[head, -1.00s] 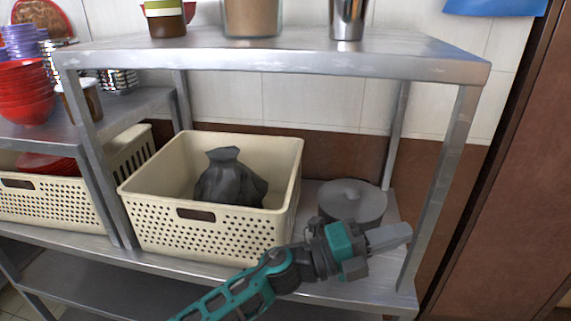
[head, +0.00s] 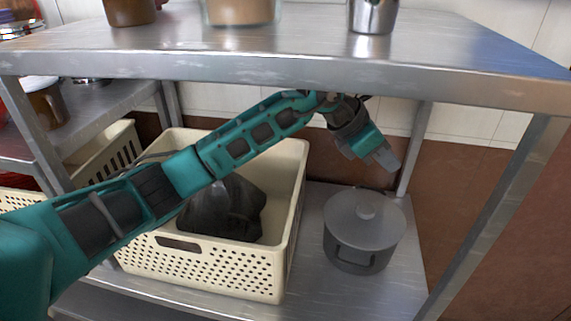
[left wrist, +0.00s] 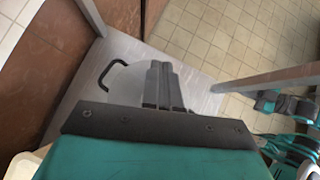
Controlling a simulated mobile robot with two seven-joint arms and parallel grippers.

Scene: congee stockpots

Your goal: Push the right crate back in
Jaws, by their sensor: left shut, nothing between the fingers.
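The right crate (head: 215,262) is a cream, perforated box on the lower shelf in the head view. A dark grey bag (head: 225,210) sits in it. The crate's front side stands close to the shelf's front edge; my left arm crosses over the crate and hides part of its rim and left side. My left gripper (head: 385,158) is beyond the crate's right side, under the top shelf, above and behind the grey pot. It is shut and empty, pointing down to the right. Its closed fingers (left wrist: 165,86) also show in the left wrist view. My right gripper is not seen.
A grey lidded pot (head: 364,230) stands on the lower shelf right of the crate. The metal top shelf (head: 300,75) and a right-hand post (head: 490,220) bound the space. Another cream crate (head: 108,160) is at left. Bare shelf lies between the right crate and pot.

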